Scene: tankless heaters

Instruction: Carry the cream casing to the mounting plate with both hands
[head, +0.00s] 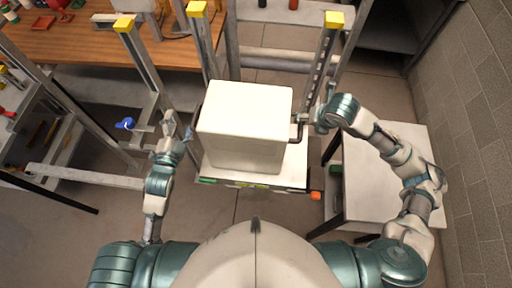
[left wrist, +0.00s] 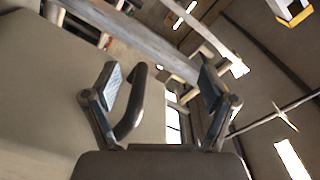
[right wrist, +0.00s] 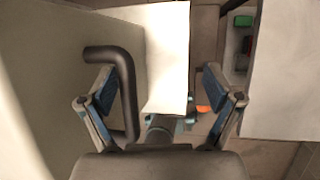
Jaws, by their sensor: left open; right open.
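The cream casing (head: 245,120) is a box resting on a white stand (head: 293,172) in front of me. A dark handle (head: 297,131) sticks out of its right side. My left gripper (head: 180,130) is at the casing's left side, open. In the left wrist view its fingers (left wrist: 160,85) stand either side of a dark bar handle (left wrist: 133,105), which lies nearer the left finger. My right gripper (head: 309,118) is open at the right side. In the right wrist view its fingers (right wrist: 157,88) straddle the other handle (right wrist: 125,90), nearer the left finger. I cannot make out the mounting plate for certain.
Metal posts with yellow caps (head: 334,20) stand behind the casing. A wooden workbench (head: 80,42) is at the back left. A white side table (head: 375,190) stands under my right arm, near a block wall (head: 475,110). Open floor (head: 60,222) shows at the lower left.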

